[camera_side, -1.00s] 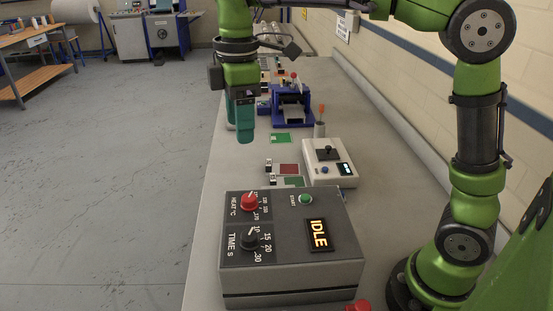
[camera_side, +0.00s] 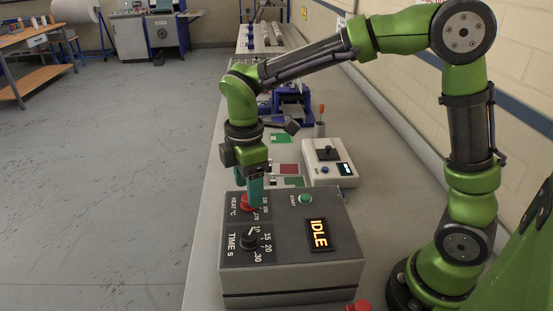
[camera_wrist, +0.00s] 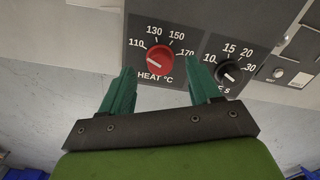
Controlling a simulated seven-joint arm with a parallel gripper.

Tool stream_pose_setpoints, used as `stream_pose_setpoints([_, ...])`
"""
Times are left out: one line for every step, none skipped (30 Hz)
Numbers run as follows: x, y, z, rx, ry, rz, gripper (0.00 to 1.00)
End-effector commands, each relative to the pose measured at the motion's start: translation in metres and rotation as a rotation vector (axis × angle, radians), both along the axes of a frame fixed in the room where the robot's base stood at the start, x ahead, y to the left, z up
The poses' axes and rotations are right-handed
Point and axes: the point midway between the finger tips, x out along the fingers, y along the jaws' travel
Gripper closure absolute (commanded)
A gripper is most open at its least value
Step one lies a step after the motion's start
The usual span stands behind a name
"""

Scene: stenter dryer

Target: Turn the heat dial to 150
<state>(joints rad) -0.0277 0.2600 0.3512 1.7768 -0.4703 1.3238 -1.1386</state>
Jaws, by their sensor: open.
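The red heat dial (camera_wrist: 160,58) is on the dryer's dark control panel, with marks 110, 130, 150 and 170 around it in the wrist view. Its white pointer line points left, toward the 110 side. My gripper (camera_wrist: 162,70) is open, with one teal finger on each side below the dial in the wrist view. In the side view, my gripper (camera_side: 254,199) is low over the panel at the heat dial (camera_side: 246,203), which it partly hides. I cannot tell whether the fingers touch the dial.
The black time dial (camera_side: 249,239) sits close beside the heat dial. A green start button (camera_side: 305,199) and a display reading IDLE (camera_side: 318,235) are on the same box. A white device (camera_side: 329,162) stands behind it on the bench.

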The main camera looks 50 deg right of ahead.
Motion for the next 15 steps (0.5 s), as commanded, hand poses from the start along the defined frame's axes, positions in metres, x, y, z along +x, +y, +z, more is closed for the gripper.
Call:
stream_pose_setpoints([0.000, 0.000, -0.007, 0.000, 0.002, 0.000, 0.38])
stream_pose_setpoints([0.000, 0.000, -0.010, 0.000, 0.002, -0.001, 0.38])
stream_pose_setpoints([0.000, 0.000, -0.013, 0.000, 0.001, 0.000, 0.38])
stream_pose_setpoints([0.000, 0.000, -0.016, 0.001, 0.002, 0.000, 0.38])
stream_pose_setpoints([0.000, 0.000, -0.017, 0.001, 0.002, 0.000, 0.38])
stream_pose_setpoints([0.000, 0.000, -0.019, 0.001, 0.002, 0.000, 0.38])
stream_pose_setpoints([0.000, 0.000, -0.020, 0.001, 0.001, 0.000, 0.38])
stream_pose_setpoints([0.000, 0.000, -0.021, 0.001, 0.001, 0.000, 0.38])
stream_pose_setpoints([0.000, 0.000, -0.021, 0.001, 0.001, 0.000, 0.38])
stream_pose_setpoints([0.000, 0.000, -0.021, 0.001, 0.000, -0.001, 0.38])
stream_pose_setpoints([0.000, 0.000, -0.021, 0.001, 0.000, -0.001, 0.38])
stream_pose_setpoints([0.000, 0.000, -0.021, 0.001, 0.000, -0.001, 0.38])
stream_pose_setpoints([0.000, 0.000, -0.021, 0.001, 0.000, -0.001, 0.38])
stream_pose_setpoints([0.000, 0.000, -0.021, 0.001, 0.000, 0.000, 0.38])
stream_pose_setpoints([0.000, 0.000, -0.021, 0.001, 0.000, 0.000, 0.38])
